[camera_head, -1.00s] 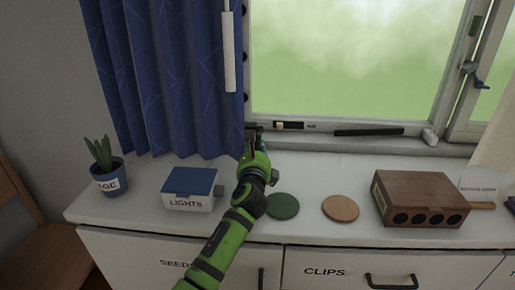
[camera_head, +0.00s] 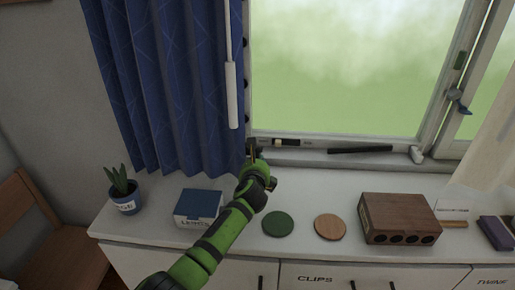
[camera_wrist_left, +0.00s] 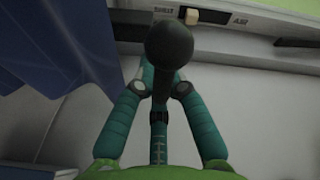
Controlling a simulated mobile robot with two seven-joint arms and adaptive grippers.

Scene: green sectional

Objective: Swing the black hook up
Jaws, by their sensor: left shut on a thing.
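The black hook (camera_wrist_left: 170,45) shows in the left wrist view as a dark stem with a rounded end, between my left gripper's teal fingers (camera_wrist_left: 163,90). My left gripper is shut on it. In the head view my left gripper (camera_head: 256,160) is at the foot of the blue curtain, by the left end of the window sill. A small dark upright piece of the hook (camera_head: 251,146) shows just above the fingers there. The gripper hides the rest and how it is mounted. My right gripper is not in view.
The blue curtain (camera_head: 175,80) hangs close on the left. The sill has a cream slider (camera_head: 280,142) and a black bar (camera_head: 360,150). A blue-lidded box (camera_head: 198,205), green disc (camera_head: 278,224), tan disc (camera_head: 330,227) and brown wooden box (camera_head: 400,215) stand on the white cabinet.

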